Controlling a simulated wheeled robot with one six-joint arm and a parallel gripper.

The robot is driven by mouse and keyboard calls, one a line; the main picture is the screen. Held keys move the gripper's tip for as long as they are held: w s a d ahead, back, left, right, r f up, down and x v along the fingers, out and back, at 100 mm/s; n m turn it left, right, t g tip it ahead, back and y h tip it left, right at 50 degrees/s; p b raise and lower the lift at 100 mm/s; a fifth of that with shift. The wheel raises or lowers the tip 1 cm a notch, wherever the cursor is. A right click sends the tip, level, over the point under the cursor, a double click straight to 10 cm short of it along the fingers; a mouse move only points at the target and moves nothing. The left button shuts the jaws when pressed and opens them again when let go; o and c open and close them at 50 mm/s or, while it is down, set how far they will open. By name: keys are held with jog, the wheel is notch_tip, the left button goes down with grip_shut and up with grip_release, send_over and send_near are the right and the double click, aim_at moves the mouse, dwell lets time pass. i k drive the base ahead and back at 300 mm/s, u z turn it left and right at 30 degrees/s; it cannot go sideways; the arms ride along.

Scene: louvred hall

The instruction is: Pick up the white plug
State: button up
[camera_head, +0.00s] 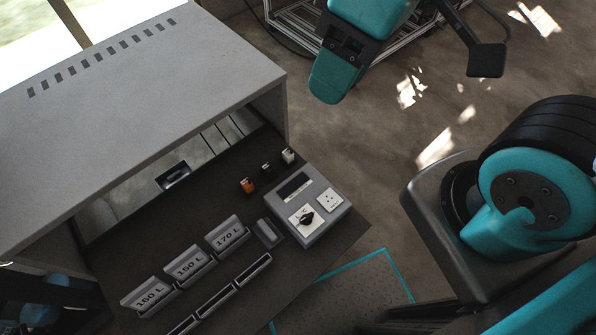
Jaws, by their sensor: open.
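The white plug (288,156) is a small upright piece on the dark worktop (340,235), near its back right edge. It is the rightmost of three in a slanting row. The black plug (267,169) is beside it, and the orange plug (248,186) is at the left end of the row. The three stand apart, and nothing touches the white plug. I cannot make out my gripper in this view.
A grey hood (140,85) rises over the worktop's back left. A grey box (300,205) with a display, a knob and a white socket (330,200) sits in front of the plugs. Labelled holders (190,265) line the front left. A teal and black structure (340,70) stands beyond.

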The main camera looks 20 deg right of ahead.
aim_at(288, 156)
jog(key=k, duration=0.7)
jog(key=z, duration=1.45)
jog(key=i, duration=3.2)
jog(key=u, duration=2.85)
